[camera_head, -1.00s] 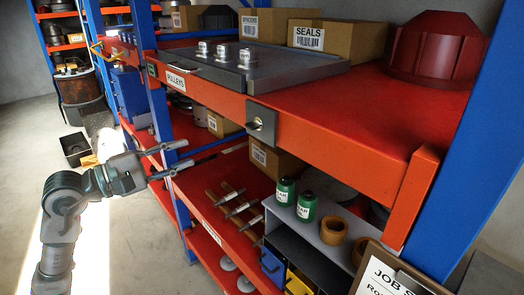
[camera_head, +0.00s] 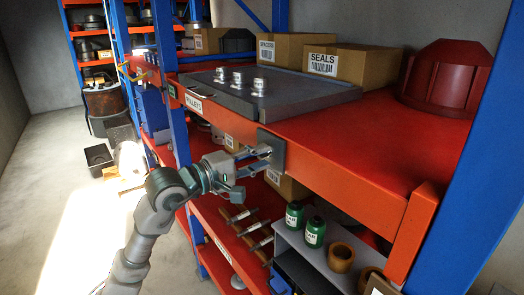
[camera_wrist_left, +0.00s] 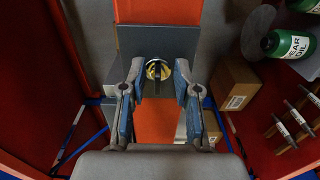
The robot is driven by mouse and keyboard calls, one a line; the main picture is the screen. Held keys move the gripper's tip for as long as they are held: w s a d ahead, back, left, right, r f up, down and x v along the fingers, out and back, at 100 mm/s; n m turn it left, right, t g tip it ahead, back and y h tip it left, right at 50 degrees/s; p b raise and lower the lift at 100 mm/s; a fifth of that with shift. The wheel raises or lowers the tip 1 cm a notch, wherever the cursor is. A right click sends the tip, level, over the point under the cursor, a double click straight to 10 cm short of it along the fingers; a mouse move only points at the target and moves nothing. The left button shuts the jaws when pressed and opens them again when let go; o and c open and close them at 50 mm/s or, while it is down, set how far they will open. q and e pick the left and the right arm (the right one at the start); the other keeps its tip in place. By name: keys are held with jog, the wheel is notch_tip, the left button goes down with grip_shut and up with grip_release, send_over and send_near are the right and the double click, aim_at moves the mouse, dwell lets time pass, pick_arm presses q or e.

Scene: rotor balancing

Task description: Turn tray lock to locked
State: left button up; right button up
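The tray lock is a grey square plate (camera_head: 278,153) on the front edge of the red shelf. In the left wrist view its round knob (camera_wrist_left: 157,69), brass-coloured with a dark bar across it, sits on the grey plate (camera_wrist_left: 127,45). My left gripper (camera_head: 266,159) is in front of the plate, its fingers apart. In the left wrist view my left gripper (camera_wrist_left: 158,76) is open, one finger on each side of the knob, with gaps visible. The head view hides the knob behind the fingers. My right gripper is out of view.
A flat grey tray (camera_head: 300,98) with 3 metal pieces lies on the red shelf (camera_head: 350,125). Boxes stand behind it, and a dark red housing (camera_head: 445,78) is at right. Green bottles (camera_head: 315,232) stand below. A blue post (camera_head: 170,80) is left of the lock.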

pick_arm(q)
jog(key=shift+w+d, duration=0.35)
jog(key=shift+d, duration=0.3)
jog(key=shift+a+r, duration=0.15)
jog(key=a, duration=0.3)
jog(key=shift+w+f, duration=0.2)
jog(key=shift+w, duration=0.1)
jog(key=shift+w+a, duration=0.1)
jog(key=shift+c, duration=0.2)
jog(key=c, duration=0.4)
jog(key=shift+d, duration=0.4)
grip_shut()
jog(key=shift+s+d, duration=0.25)
jog(key=shift+d, duration=0.15)
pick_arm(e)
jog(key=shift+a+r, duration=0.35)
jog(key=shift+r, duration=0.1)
